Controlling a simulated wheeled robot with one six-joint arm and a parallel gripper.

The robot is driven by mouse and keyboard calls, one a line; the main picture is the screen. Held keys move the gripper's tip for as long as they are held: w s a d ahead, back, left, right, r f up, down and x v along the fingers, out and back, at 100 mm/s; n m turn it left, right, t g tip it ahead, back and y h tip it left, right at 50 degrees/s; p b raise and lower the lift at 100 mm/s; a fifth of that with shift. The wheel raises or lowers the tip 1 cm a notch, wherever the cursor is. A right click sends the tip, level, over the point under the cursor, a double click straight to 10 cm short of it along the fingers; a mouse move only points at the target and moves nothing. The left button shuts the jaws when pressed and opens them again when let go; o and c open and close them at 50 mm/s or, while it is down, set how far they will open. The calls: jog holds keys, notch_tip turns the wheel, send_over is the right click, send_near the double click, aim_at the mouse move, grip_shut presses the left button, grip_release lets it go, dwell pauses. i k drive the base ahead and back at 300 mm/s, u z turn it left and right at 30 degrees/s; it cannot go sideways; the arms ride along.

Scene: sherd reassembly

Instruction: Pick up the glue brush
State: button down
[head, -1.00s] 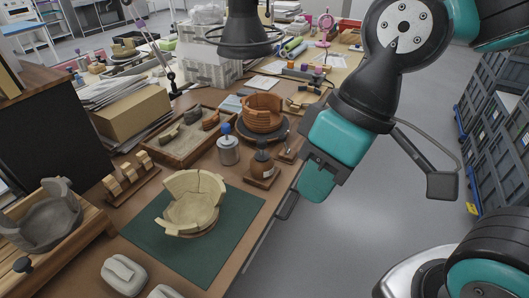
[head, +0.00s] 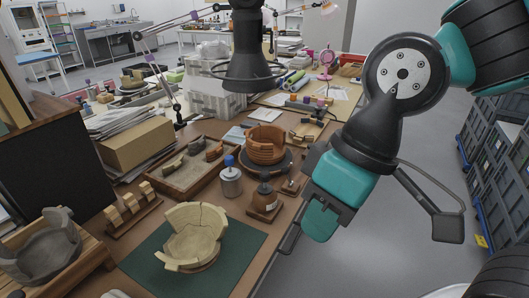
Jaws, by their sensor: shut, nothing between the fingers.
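My gripper (head: 321,218) hangs at the right of the desk, over its front edge, with its teal jaws shut and empty. I cannot clearly make out the glue brush. A dark brown bottle (head: 264,197) stands on a small wooden base left of the gripper. A small wooden stand (head: 292,184) is just behind it, with something slim on it that is too small to tell. A metal jar with a blue top (head: 231,178) stands left of the bottle. My gripper appears apart from all of these.
A cream bowl of joined sherds (head: 193,237) sits on a green mat (head: 241,236). Behind are a sand tray (head: 181,188) with sherds and a terracotta pot (head: 265,143) on a dark turntable. A black lamp (head: 250,55) hangs above.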

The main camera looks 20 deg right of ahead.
aim_at(264, 188)
jog(key=z, duration=1.25)
jog(key=i, duration=0.5)
jog(key=u, duration=2.6)
